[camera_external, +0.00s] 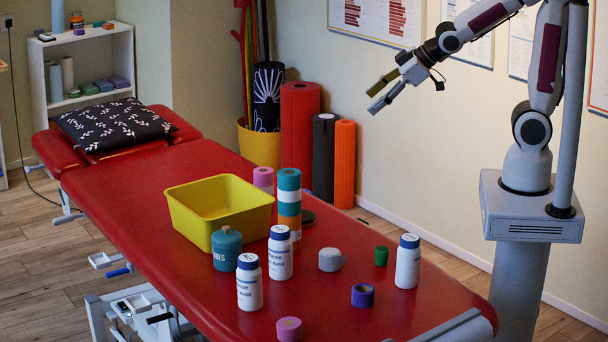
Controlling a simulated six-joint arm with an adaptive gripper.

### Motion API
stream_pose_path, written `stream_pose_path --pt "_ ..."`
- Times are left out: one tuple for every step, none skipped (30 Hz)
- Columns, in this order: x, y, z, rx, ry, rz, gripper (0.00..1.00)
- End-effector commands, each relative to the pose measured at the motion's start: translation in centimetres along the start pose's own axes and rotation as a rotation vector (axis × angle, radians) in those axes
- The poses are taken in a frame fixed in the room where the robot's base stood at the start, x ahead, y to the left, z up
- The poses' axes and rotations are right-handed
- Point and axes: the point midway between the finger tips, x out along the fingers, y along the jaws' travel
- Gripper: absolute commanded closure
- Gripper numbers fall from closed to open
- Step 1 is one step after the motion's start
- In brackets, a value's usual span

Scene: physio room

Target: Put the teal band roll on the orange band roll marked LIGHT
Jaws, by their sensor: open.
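The teal band roll (289,181) has a pale band around it and stands upright on top of an orange band roll (289,222), in line with it. The two form one column on the red treatment table, right of the yellow bin. The lower part of the orange roll is partly hidden by a white bottle, and no LIGHT marking is readable. My gripper (376,94) is open and empty, high above the table and to the upper right of the column, well apart from it.
A pink roll (263,179) stands behind the column. The yellow bin (190,224) is left of it. White bottles (280,257) with blue caps and a teal jar (227,250) stand in front.

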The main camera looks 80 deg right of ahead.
Motion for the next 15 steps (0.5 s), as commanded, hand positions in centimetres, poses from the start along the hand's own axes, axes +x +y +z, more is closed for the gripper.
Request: stream_pose_path --pt "-1.1 0.0 0.3 0.014 -0.011 0.003 0.44" --pt "-1.7 -0.1 0.6 0.023 -0.022 0.003 0.44" --pt "-2.4 -0.1 1.1 0.036 -0.036 0.002 0.44" --pt "-3.0 -0.2 1.4 0.044 -0.045 0.002 0.44" --pt "-3.6 -0.3 1.7 0.053 -0.056 0.001 0.44" --pt "-4.3 -0.5 2.2 0.066 -0.070 -0.001 0.44" --pt "-4.9 -0.6 2.5 0.074 -0.080 -0.002 0.44" --pt "-5.5 -0.7 2.9 0.083 -0.090 -0.004 0.44" --pt "-6.2 -0.9 3.4 0.096 -0.104 -0.008 0.44" --pt "-6.8 -1.0 3.8 0.104 -0.114 -0.010 0.44" --pt "-7.4 -1.2 4.2 0.112 -0.125 -0.013 0.44" --pt "-8.1 -1.4 4.7 0.125 -0.137 -0.018 0.44" --pt "-8.7 -1.6 5.1 0.133 -0.148 -0.022 0.44" --pt "-9.3 -1.8 5.5 0.141 -0.158 -0.026 0.44" --pt "-10.0 -2.1 6.0 0.152 -0.171 -0.033 0.44"
